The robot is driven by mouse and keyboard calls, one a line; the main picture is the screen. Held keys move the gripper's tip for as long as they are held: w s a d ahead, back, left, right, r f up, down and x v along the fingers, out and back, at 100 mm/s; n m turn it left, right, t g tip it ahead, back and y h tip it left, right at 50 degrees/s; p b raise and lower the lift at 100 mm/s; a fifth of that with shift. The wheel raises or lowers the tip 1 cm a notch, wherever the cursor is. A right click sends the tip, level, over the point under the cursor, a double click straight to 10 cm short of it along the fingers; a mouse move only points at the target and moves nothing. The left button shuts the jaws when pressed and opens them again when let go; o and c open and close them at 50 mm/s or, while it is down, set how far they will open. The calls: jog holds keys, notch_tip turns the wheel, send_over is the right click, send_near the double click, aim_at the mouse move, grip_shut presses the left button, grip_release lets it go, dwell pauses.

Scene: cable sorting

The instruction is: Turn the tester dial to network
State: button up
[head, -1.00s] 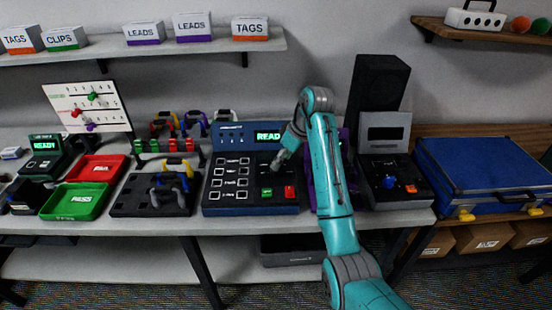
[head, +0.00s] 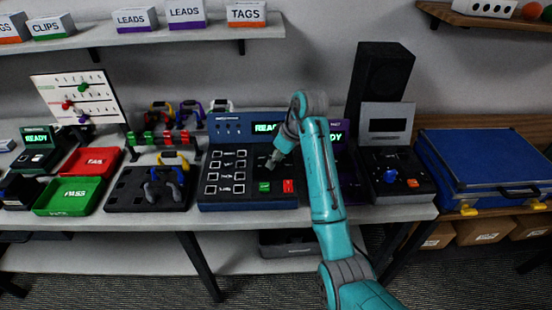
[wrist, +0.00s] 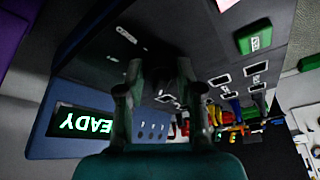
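The tester (head: 206,195) is a blue-and-black console on the bench with a lit READY display, several white-framed labels, a green button (head: 264,187) and a red button (head: 288,186). Its display shows upside down in the wrist view (wrist: 88,124). My gripper (head: 273,162) points down over the right half of its panel, below the display. In the wrist view my gripper's two fingers (wrist: 160,90) stand apart. A dark shape lies between them against the dark panel. I cannot tell if it is the dial or if the fingers touch it. The dial's setting is not readable.
A purple unit (head: 338,133), partly behind my arm, stands right of the tester. Beyond it is a black unit with a blue knob (head: 390,174). A black tray with cables (head: 125,200) sits to the left, then green (head: 50,208) and red (head: 72,162) trays.

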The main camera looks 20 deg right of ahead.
jog(key=shift+m, duration=0.8)
jog(key=o, duration=1.2)
jog(key=shift+c, duration=0.2)
jog(key=shift+n, duration=0.3)
